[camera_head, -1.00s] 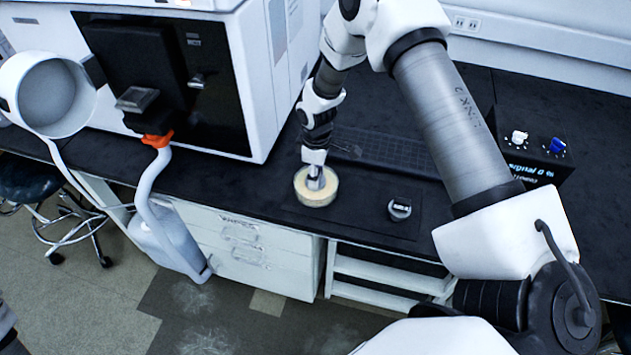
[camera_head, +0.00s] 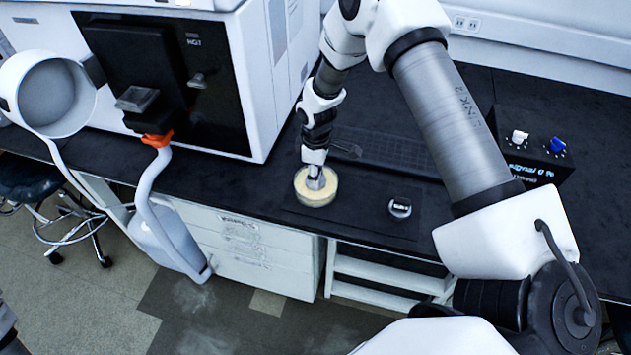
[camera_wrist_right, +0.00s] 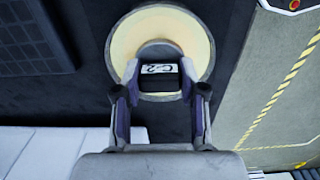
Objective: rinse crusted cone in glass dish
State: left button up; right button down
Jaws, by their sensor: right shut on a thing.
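The glass dish (camera_head: 301,194) holds pale yellow liquid and stands near the front edge of the black bench. It also shows from above in the right wrist view (camera_wrist_right: 125,45). My right gripper (camera_head: 315,172) points down into it. In the right wrist view my right gripper (camera_wrist_right: 160,88) is shut on the cone (camera_wrist_right: 158,52), a round grey piece with a black block labelled "C-2". The cone sits inside the dish's rim, its lower part hidden. Any crust on it cannot be made out.
A small dark round piece with a pale label (camera_head: 399,208) stands on the dark mat right of the dish. A black box with knobs (camera_head: 535,150) reads "signal 0 %".

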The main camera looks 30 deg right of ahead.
jog(key=shift+r+p, duration=4)
jog(key=shift+r, duration=1)
